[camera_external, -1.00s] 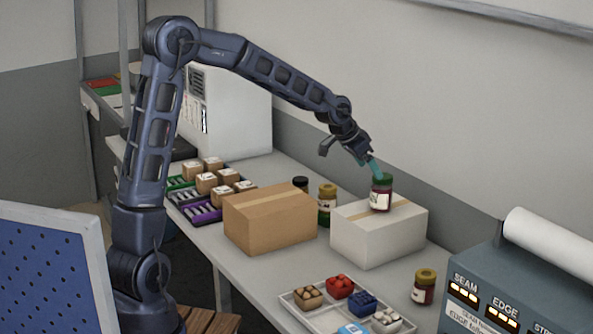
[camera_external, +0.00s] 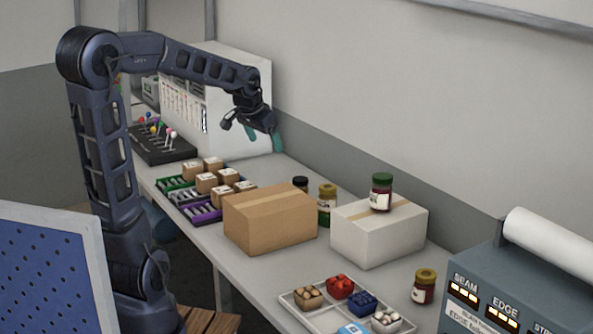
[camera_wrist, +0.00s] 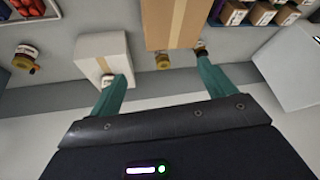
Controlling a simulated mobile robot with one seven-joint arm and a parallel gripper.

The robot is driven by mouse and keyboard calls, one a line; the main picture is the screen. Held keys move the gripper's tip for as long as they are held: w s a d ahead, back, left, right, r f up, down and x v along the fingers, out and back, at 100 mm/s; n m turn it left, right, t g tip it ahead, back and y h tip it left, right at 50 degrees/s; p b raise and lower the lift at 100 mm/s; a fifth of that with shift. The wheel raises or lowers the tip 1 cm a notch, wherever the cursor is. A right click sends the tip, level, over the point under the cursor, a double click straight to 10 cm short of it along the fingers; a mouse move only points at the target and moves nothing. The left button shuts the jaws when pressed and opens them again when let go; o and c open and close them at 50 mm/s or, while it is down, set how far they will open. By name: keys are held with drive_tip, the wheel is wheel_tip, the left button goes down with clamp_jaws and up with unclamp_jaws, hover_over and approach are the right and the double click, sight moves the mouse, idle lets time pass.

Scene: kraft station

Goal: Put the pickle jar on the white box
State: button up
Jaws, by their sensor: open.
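A jar with a green lid and dark red contents (camera_external: 381,193) stands upright on the white box (camera_external: 378,238), near its back edge. A jar with a yellow lid and greenish contents (camera_external: 327,205) stands on the table, left of the white box. I cannot read the labels to tell which is the pickle jar. My gripper (camera_external: 264,137) is open and empty, raised above the back of the table, left of and apart from both jars. In the wrist view, the open fingers (camera_wrist: 162,72) have nothing between them, and the white box (camera_wrist: 98,44) shows beyond them.
A brown box (camera_external: 268,220) stands left of the white box, with a black-lidded jar (camera_external: 300,184) behind it. Another yellow-lidded jar (camera_external: 424,287) stands at the right, near a divided tray (camera_external: 322,320). Crates with small boxes (camera_external: 207,190) lie at the left.

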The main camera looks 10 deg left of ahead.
drive_tip(key=s+a+f+n+y, duration=0.1)
drive_tip(key=s+a+n, duration=0.5)
drive_tip(key=s+a, duration=1.3)
drive_tip(key=shift+s+a+f+g+y, duration=0.3)
drive_tip(key=shift+s+a+f+y, duration=0.1)
drive_tip(key=shift+f, duration=0.1)
drive_tip(key=shift+o, duration=0.5)
drive_tip(key=shift+o, duration=1.4)
drive_tip(key=shift+d, duration=0.1)
